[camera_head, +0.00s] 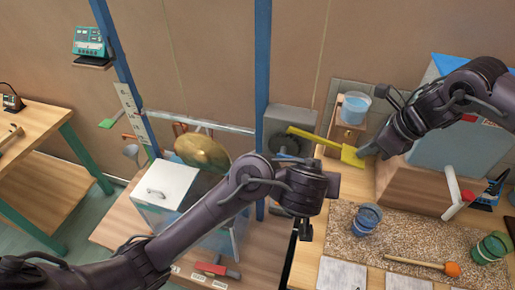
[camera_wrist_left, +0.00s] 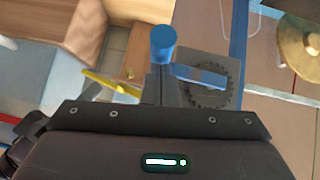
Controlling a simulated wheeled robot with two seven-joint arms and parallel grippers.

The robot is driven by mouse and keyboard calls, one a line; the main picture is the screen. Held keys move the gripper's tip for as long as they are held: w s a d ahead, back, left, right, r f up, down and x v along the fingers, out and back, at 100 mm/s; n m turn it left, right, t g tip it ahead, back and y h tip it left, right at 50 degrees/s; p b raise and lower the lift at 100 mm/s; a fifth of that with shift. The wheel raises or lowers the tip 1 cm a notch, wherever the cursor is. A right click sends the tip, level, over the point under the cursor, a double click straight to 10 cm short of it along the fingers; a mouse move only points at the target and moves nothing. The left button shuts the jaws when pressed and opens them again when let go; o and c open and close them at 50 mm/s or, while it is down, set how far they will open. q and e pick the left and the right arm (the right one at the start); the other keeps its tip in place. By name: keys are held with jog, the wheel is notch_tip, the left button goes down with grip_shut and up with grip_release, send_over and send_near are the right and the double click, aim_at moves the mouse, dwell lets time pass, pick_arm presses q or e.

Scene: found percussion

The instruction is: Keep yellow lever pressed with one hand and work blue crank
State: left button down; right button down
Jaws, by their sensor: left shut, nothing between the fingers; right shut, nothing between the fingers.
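The yellow lever (camera_head: 318,141) slants from the grey box to a flat yellow paddle. My right gripper (camera_head: 368,151) is shut at the paddle's right edge; I cannot tell whether it presses on it. The lever also shows at left in the left wrist view (camera_wrist_left: 112,84). The blue crank has a round blue knob (camera_wrist_left: 163,43) and a blue arm (camera_wrist_left: 200,76) over a dark toothed wheel (camera_wrist_left: 210,88). My left gripper (camera_wrist_left: 161,75) is shut and empty, its tips by the knob; contact is unclear. In the head view my left arm covers the crank and these fingertips.
Blue cup (camera_head: 367,219), green cup (camera_head: 490,248) and an orange-tipped mallet (camera_head: 424,265) stand or lie at front right.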

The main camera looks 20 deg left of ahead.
pick_arm(q)
jog(key=shift+d+f+y, duration=0.15)
jog(key=shift+f+y, duration=0.25)
jog(key=shift+f, duration=0.3)
pick_arm(e)
jog(key=shift+f, duration=0.1)
pick_arm(q)
jog(key=shift+d+f, duration=0.15)
jog(key=shift+f, duration=0.9)
jog(key=shift+d+r, duration=0.15)
jog(key=shift+r, duration=0.2)
jog(key=s+d+r, duration=0.2)
jog(key=s+r, duration=0.5)
jog(key=r, duration=0.3)
